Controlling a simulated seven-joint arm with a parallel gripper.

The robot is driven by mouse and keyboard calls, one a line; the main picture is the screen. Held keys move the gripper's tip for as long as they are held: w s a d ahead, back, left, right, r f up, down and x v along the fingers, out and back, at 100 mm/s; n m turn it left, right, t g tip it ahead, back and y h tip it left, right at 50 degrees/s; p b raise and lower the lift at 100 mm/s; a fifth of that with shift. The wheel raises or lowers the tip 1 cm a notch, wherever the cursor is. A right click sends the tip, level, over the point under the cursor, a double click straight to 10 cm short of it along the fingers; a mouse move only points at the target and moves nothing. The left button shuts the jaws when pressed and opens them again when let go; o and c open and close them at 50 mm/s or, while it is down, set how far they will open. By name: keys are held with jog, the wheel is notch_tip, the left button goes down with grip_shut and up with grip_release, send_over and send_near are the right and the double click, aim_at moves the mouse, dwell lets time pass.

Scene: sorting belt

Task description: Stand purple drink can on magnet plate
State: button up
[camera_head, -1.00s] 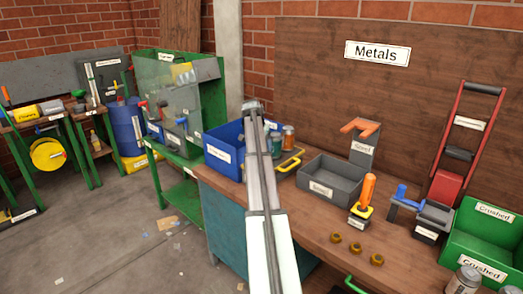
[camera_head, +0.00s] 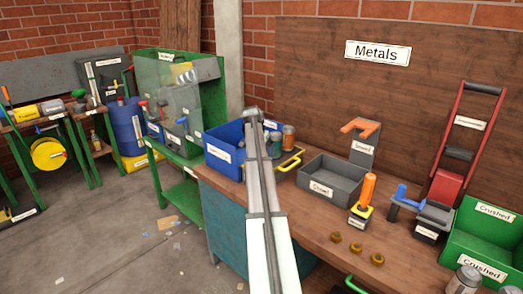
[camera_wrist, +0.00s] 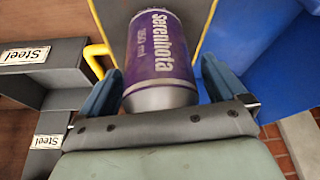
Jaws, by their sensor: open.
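The purple drink can (camera_wrist: 160,52), with a silver near end, is in the wrist view. My gripper (camera_wrist: 162,78) is open, with one blue finger on each side of the can. There seem to be gaps between the fingers and the can. Behind the can is a grey plate with yellow edges (camera_wrist: 205,25), apparently the magnet plate. The can overlaps it in the picture, but its contact with the plate is hidden. In the head view, a yellow-handled plate (camera_head: 291,160) shows beside the blue bin. My arm hides the gripper and the purple can there.
A blue bin (camera_head: 222,151) is close to the gripper, also at right in the wrist view (camera_wrist: 258,50). A grey Steel tray (camera_head: 315,189) stands on the other side. Other cans (camera_head: 288,136) stand behind the plate. The green Crushed bin (camera_head: 490,235) is far right.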

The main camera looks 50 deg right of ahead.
jog(key=v, duration=1.2)
jog(key=shift+r, duration=0.2)
jog(key=shift+f, duration=0.1)
jog(key=a+f+n+g+y, duration=0.1)
jog(key=a+f+n, duration=0.1)
jog(key=a+f, duration=0.85)
jog(key=a+f+n+y, duration=0.15)
jog(key=a+f, duration=0.55)
jog(key=f, duration=0.7)
jog(key=a+f+n+g+y, duration=0.1)
jog(key=a+f+n, duration=0.2)
jog(key=a+f, duration=0.75)
jog(key=s+a+f+n+g+y, duration=0.1)
jog(key=s+a+f+n+g, duration=0.35)
jog(key=s+a+f, duration=1.85)
jog(key=s+a+f+n, duration=0.1)
jog(key=s+a+f, duration=0.1)
jog(key=s, duration=0.5)
jog(key=s+a+f+n, duration=0.2)
jog(key=s+a, duration=0.2)
jog(key=s, duration=0.2)
jog(key=s+a+f+n+g, duration=0.1)
jog(key=s+a+f, duration=0.1)
jog(key=s, duration=0.5)
jog(key=shift+s+a+n, duration=0.3)
jog(key=shift+a+n, duration=0.1)
jog(key=shift+a, duration=0.4)
